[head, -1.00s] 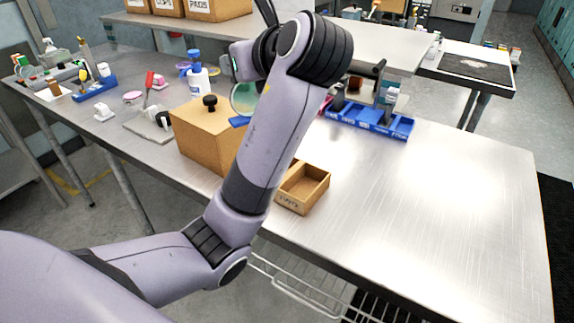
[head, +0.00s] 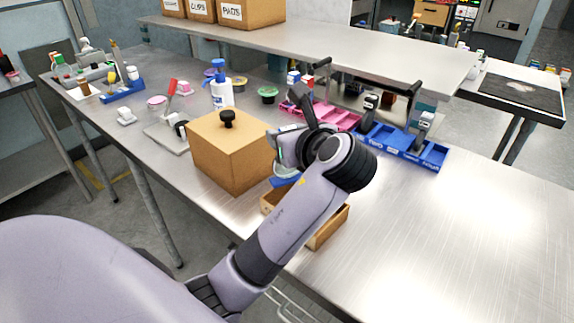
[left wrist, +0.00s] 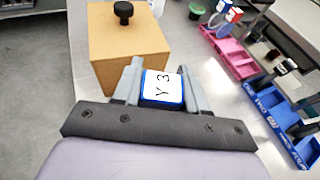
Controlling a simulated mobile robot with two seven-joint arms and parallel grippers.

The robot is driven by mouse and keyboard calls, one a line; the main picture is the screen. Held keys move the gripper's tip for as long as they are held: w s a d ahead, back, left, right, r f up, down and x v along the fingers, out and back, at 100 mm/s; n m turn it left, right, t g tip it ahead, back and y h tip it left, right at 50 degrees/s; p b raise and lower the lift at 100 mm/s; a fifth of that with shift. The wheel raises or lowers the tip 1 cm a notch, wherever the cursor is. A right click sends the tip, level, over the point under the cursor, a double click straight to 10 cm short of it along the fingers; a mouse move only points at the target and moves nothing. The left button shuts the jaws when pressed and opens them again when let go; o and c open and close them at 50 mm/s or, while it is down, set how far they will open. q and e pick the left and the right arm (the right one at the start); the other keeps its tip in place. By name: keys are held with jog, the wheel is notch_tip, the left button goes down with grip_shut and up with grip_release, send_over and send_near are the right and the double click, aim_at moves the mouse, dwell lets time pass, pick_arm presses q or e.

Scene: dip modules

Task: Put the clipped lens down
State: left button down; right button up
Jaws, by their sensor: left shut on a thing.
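My left gripper (left wrist: 162,82) is shut on a blue clip (left wrist: 170,104) with a white label reading "Y 3". In the head view, the left gripper (head: 283,172) is partly hidden by its own wrist. A pale round lens (head: 285,167) and a bit of blue clip (head: 281,181) show under it, beside the lidded brown box. The small open wooden tray (head: 328,229) lies below, largely covered by my arm. Whether the clip touches anything cannot be told. My right gripper is not in view.
The lidded brown box (head: 230,158) with a black knob stands just left of the gripper. Behind are a pink tray (head: 335,115) and a blue divided tray (head: 398,146). A raised shelf (head: 330,40) spans the back. The table's right side is clear.

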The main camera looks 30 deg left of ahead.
pick_arm(q)
notch_tip(320, 180, down, 7)
dwell(0.4)
jog(key=shift+f, duration=0.15)
jog(key=c, duration=0.6)
grip_release()
